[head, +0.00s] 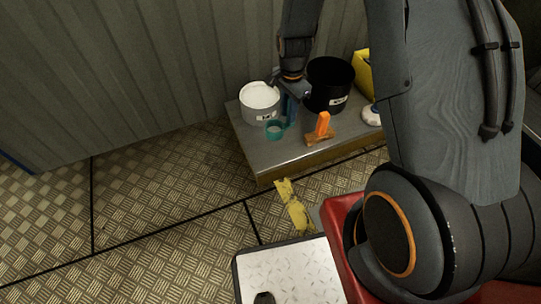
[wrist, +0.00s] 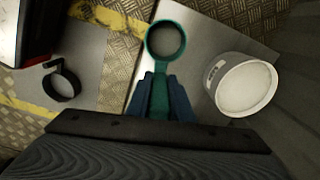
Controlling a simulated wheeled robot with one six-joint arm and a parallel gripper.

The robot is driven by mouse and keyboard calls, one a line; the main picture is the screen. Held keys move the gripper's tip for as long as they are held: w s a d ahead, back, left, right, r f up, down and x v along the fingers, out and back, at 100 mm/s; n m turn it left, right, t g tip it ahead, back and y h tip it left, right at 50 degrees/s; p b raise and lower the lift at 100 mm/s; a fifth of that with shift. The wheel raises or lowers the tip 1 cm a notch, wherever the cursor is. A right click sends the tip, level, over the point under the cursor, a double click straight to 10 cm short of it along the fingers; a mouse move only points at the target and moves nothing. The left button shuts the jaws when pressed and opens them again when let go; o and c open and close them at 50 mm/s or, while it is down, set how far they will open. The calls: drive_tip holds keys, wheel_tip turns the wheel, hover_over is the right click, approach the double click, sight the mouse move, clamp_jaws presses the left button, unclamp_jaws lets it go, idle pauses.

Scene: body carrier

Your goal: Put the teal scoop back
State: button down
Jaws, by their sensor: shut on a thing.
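The teal scoop (head: 275,131) has a round cup and a straight handle. My gripper (head: 289,112) is shut on its handle. In the wrist view the handle (wrist: 160,90) sits between the two blue fingers of my gripper (wrist: 162,98), with the cup pointing away from the palm. In the head view the scoop appears over the front of the low metal platform (head: 240,134), in front of the white tub (head: 260,117). The tub, with white contents, is right of the scoop in the wrist view (wrist: 225,92). I cannot tell if the scoop touches the platform.
A black bucket (head: 318,104) stands right of the white tub. An orange upright piece (head: 323,123) on a brown base stands near the platform's front edge. A yellow box (head: 362,72) and a white round object (head: 372,115) are farther right. A corrugated wall (head: 130,70) rises behind.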

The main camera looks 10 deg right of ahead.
wheel_tip(320, 180, down, 6)
drive_tip(key=w+m+b, duration=0.2)
drive_tip(key=b, duration=0.2)
drive_tip(key=shift+w, duration=0.3)
drive_tip(key=shift+r, duration=0.1)
wheel_tip(320, 180, down, 10)
drive_tip(key=b, duration=0.3)
drive_tip(key=shift+r+b, duration=0.2)
drive_tip(key=shift+b, duration=0.2)
drive_tip(key=c, duration=1.6)
unclamp_jaws()
drive_tip(key=shift+o, duration=0.2)
drive_tip(key=shift+f+b, duration=0.15)
drive_tip(key=shift+b, duration=0.4)
